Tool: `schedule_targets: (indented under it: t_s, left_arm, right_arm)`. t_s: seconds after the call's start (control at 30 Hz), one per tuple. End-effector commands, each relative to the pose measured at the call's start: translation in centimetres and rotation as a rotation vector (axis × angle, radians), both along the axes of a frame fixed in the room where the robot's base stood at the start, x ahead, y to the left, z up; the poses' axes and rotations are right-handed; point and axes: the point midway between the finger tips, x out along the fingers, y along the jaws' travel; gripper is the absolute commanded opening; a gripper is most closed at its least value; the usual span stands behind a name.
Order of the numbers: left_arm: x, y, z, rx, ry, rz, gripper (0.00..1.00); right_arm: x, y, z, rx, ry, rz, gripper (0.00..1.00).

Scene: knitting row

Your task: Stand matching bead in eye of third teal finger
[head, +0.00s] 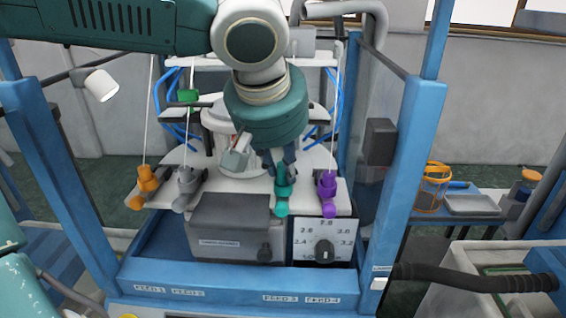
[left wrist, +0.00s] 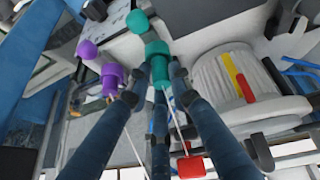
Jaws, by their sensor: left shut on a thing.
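My left gripper (head: 282,168) comes down from above onto the teal finger (head: 281,209), third from the left in the row. In the left wrist view its fingertips (left wrist: 161,70) are shut around the upright teal bead (left wrist: 160,74). The bead's lower end meets the teal finger's wide collar (left wrist: 156,48); whether it is fully seated in the eye I cannot tell. The orange finger (head: 137,202), grey finger (head: 180,203) and purple finger (head: 330,209) each carry an upright piece of their own colour. My right gripper is not in view.
White threads rise from the orange, grey and purple positions. A dark grey box (head: 230,222) and a dial panel (head: 323,238) sit in front of the fingers. Blue posts (head: 414,150) frame the machine. An orange wire basket (head: 432,187) and a grey tray (head: 472,204) stand at right.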

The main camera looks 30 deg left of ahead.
Motion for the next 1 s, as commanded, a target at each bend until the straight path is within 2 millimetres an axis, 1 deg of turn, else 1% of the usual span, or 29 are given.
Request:
schedule_targets:
  t_s: [0.4,0.43,0.47,0.5,0.53,0.87,1.0]
  left_arm:
    - [0.0,0.0,-0.7,0.0,0.0,0.0,0.1]
    - [0.0,0.0,-0.7,0.0,0.0,0.0,0.24]
    - [0.0,0.0,-0.6,0.0,0.0,0.0,0.3]
    - [0.0,0.0,-0.6,0.0,0.0,0.0,0.38]
    - [0.0,0.0,-0.7,-0.001,0.001,0.0,0.42]
    - [0.0,0.0,-0.6,0.0,0.0,0.0,0.42]
    - [-0.4,-0.2,0.5,0.0,-0.004,-0.001,0.42]
  right_arm:
    - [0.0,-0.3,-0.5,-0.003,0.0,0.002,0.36]
    - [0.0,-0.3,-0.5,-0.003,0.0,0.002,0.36]
    - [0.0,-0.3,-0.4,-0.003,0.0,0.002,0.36]
    - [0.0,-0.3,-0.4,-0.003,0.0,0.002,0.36]
    - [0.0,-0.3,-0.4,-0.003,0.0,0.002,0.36]
    - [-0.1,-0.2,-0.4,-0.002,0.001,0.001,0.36]
    - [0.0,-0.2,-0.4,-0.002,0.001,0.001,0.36]
